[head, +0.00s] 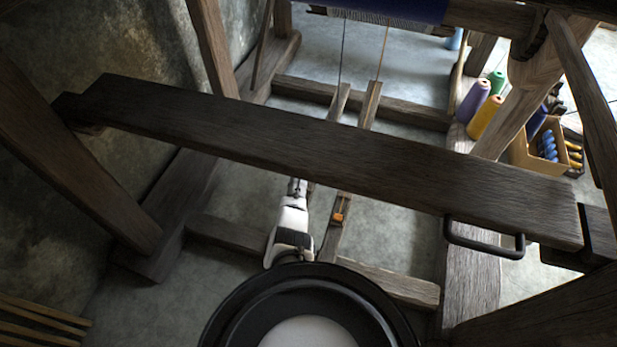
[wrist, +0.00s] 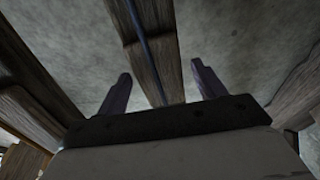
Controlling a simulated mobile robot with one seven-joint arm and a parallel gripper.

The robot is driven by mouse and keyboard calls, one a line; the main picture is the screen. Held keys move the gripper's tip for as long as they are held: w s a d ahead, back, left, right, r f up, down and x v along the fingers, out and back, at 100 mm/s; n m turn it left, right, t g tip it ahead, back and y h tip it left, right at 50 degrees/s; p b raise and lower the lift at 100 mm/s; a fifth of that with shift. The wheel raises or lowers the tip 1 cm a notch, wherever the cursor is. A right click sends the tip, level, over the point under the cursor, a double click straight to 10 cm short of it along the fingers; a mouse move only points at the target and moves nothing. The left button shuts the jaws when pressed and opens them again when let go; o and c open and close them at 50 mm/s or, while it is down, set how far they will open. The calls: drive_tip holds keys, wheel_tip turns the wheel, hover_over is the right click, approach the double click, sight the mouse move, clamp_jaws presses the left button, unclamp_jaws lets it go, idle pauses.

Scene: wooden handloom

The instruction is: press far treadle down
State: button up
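Two narrow wooden treadles run side by side under the bench in the head view, a left one (head: 340,100) and a right one (head: 369,106). Each has a cord rising from its far part. I cannot tell which one the task calls far. My white arm reaches under the bench along the left treadle, and the bench hides my fingers there. In the wrist view my gripper (wrist: 160,72) is open, its two dark fingers wide apart and empty. A wooden bar (wrist: 150,45), apparently a treadle, lies between and beyond them with a cord in front. I cannot tell whether they touch.
The dark wooden bench (head: 320,150) crosses above my arm, with a black handle (head: 485,243) on its near edge. Loom posts and floor beams surround the treadles. Thread cones (head: 474,101) and a cardboard box (head: 536,152) of spools stand at right. An orange piece (head: 339,212) sits on the right treadle.

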drive_tip(key=shift+r, duration=0.1)
wheel_tip(320, 180, up, 14)
drive_tip(key=s+p, duration=0.2)
drive_tip(key=p, duration=0.3)
drive_tip(key=shift+s+a+f+p, duration=0.25)
drive_tip(key=shift+s+a+p, duration=0.05)
drive_tip(key=shift+a+p, duration=0.1)
